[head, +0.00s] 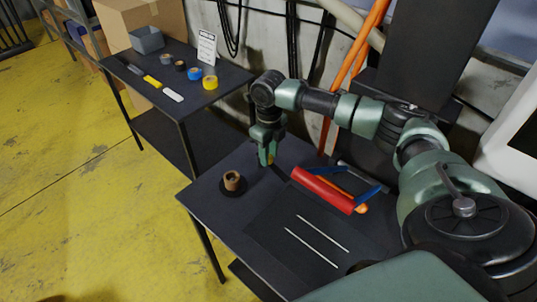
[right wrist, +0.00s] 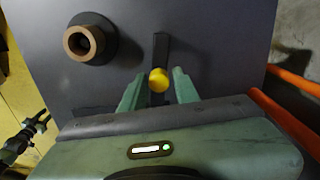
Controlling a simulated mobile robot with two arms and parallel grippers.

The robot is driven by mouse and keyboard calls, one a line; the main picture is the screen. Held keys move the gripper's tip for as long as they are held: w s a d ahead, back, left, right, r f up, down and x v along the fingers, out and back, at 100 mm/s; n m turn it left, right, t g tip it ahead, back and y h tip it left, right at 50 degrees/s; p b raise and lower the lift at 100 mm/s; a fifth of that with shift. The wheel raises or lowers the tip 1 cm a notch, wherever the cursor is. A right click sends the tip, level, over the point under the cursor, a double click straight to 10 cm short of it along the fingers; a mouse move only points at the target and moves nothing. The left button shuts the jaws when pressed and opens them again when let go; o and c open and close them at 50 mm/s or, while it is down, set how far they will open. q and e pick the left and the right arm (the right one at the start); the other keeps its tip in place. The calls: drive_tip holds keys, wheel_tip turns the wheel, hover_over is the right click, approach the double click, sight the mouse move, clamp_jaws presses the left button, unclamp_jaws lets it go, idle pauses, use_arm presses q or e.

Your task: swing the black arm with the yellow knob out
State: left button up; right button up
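The black arm (right wrist: 161,48) shows in the right wrist view as a short dark bar on the dark table top. Its yellow knob (right wrist: 158,80) is at the end nearer to me. My right gripper (right wrist: 157,90) is open, with one green finger on each side of the knob and a gap visible on both sides. In the head view my right gripper (head: 267,156) points down over the back of the table, and it mostly hides the knob and arm.
A brown ring-shaped piece on a dark round base (head: 232,182) stands left of the gripper. A red roll (head: 322,190) lies to the right, with blue and orange pieces beside it. Two pale rods (head: 311,247) lie in front. A second table (head: 150,75) holds tape rolls and a grey bin.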

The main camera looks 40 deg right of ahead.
drive_tip(key=shift+o, duration=0.7)
drive_tip(key=shift+s, duration=0.1)
wheel_tip(320, 180, up, 8)
drive_tip(key=shift+f+b, duration=0.1)
drive_tip(key=shift+b, duration=0.75)
drive_tip(key=shift+f, duration=0.1)
